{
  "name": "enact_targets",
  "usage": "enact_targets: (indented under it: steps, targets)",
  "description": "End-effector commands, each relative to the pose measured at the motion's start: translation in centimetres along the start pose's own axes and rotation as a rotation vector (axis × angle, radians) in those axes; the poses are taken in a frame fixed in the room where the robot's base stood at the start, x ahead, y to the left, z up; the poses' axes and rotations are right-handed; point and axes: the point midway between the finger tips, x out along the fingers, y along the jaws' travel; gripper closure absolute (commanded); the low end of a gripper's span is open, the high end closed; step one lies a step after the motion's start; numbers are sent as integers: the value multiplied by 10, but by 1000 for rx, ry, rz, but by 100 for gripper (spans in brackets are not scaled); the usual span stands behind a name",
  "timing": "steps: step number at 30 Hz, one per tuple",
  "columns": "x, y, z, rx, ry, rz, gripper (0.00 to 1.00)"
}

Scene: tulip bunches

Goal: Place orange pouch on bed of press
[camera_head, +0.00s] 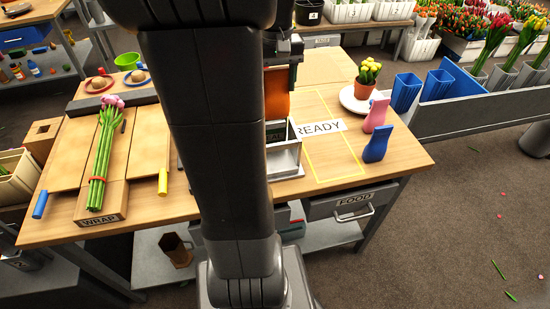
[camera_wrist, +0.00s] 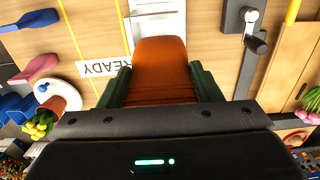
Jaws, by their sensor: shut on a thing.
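The orange pouch (camera_head: 277,95) shows partly behind my arm in the head view. In the wrist view the pouch (camera_wrist: 160,68) stands between the two dark green fingers of my gripper (camera_wrist: 160,88), which is shut on it. A pale metal fixture with upright walls (camera_head: 285,158), seemingly the press, stands on the table just in front of the pouch in the head view. Its pale surface (camera_wrist: 158,28) shows beyond the pouch in the wrist view. My arm hides its left part, and I cannot tell the height of the pouch above it.
A READY label (camera_head: 320,128) and yellow outline lie right of the fixture. A potted yellow plant (camera_head: 366,80), a pink stand (camera_head: 377,114) and a blue one (camera_head: 376,143) are farther right. A dark lever device (camera_wrist: 245,45) is beside the fixture. Wrapped tulips (camera_head: 103,150) lie left.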

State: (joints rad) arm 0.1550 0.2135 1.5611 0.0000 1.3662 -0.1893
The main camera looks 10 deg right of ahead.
Motion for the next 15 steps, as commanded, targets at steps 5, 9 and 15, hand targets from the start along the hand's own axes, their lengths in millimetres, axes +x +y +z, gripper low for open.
enact_targets:
  steps: [5,9,15]
  targets:
    - [37,0,1,0,-6,-1,79]
    - [75,0,1,0,-8,-1,79]
    - [118,0,1,0,-5,-1,79]
